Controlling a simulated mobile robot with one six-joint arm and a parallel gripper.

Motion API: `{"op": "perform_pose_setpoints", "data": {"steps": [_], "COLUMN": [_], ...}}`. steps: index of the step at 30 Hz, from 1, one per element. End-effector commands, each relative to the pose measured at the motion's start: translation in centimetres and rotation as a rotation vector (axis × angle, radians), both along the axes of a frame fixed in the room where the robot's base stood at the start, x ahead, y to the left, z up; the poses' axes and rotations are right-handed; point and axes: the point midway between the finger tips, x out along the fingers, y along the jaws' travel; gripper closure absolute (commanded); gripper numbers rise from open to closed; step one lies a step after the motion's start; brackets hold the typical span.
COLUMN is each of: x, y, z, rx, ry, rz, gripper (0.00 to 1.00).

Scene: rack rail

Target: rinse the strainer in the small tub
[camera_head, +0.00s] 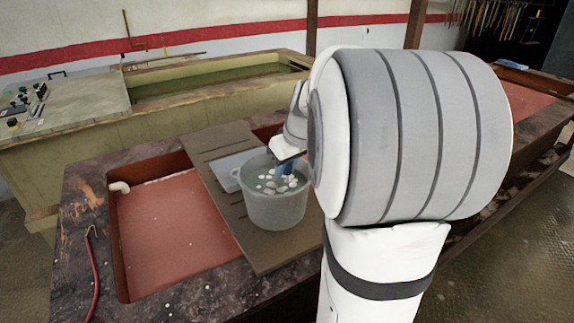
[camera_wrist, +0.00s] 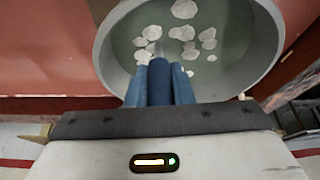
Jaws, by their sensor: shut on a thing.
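The small tub (camera_head: 275,207) is a pale grey round bucket of water. White foam-like patches (camera_wrist: 184,9) float on the water in it. My gripper (camera_head: 287,168) points down into the tub's mouth, toward the side nearer my arm. In the wrist view, its blue fingers (camera_wrist: 160,70) are over the tub's near rim (camera_wrist: 108,75). They are shut on a dark blue piece (camera_wrist: 160,88), which looks like the strainer's handle. The strainer's bowl does not show clearly; the fingers and cloudy water hide it.
The tub stands on a brown slatted board (camera_head: 225,185) laid across a reddish sink basin (camera_head: 170,240). A pale flat piece (camera_head: 228,168) lies on the board behind the tub. A red hose (camera_head: 92,265) hangs at the left. Another counter (camera_head: 80,110) stands behind.

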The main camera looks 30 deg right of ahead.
Motion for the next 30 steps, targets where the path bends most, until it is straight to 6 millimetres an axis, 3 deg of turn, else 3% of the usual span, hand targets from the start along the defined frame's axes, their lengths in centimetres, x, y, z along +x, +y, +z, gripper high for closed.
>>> {"op": "perform_pose_setpoints", "data": {"steps": [5,30], "x": [0.0,0.0], "y": [0.0,0.0], "z": [0.5,7.3], "rx": [-0.001,-0.001], "ry": [-0.001,-0.001], "rz": [0.0,0.0], "gripper": [1.0,1.0]}}
